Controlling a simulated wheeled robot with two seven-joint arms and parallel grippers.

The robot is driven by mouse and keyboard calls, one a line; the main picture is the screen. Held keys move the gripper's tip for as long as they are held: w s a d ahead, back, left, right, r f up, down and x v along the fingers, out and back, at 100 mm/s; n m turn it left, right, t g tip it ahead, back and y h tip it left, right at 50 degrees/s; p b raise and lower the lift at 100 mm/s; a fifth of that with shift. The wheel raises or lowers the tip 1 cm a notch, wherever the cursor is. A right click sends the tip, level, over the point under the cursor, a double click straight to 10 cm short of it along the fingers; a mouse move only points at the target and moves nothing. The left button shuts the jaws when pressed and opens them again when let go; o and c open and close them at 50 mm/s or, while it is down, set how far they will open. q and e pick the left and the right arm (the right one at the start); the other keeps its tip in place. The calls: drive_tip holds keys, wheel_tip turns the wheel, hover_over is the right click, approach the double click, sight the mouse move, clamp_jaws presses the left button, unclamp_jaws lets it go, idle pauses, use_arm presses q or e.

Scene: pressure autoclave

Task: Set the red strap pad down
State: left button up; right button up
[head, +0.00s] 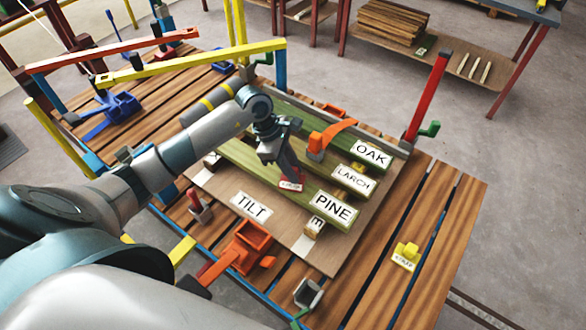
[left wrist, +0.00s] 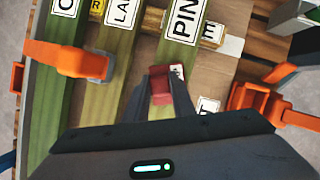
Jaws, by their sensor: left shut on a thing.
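My left gripper (head: 284,168) is shut on the red strap pad (left wrist: 160,86) and points down over the boards. In the head view the pad and its small white label (head: 290,185) show at the fingertips. The pad is over the green board labelled PINE (head: 333,205), away from its labelled end. I cannot tell whether the pad touches the board. The left wrist view shows the pad between the two fingers (left wrist: 165,92), with the PINE label (left wrist: 186,20) beyond. My right gripper is not in view.
Boards labelled LARCH (head: 352,178) and OAK (head: 370,153) lie alongside. An orange strap (head: 332,134) crosses the OAK board. An orange clamp (head: 243,250) stands near the TILT label (head: 251,205). A red post (head: 428,98) rises at the right, and a yellow bar (head: 190,62) spans behind my arm.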

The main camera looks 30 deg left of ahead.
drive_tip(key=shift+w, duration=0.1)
use_arm(q)
drive_tip(key=o, duration=1.1)
drive_tip(key=shift+c, duration=0.2)
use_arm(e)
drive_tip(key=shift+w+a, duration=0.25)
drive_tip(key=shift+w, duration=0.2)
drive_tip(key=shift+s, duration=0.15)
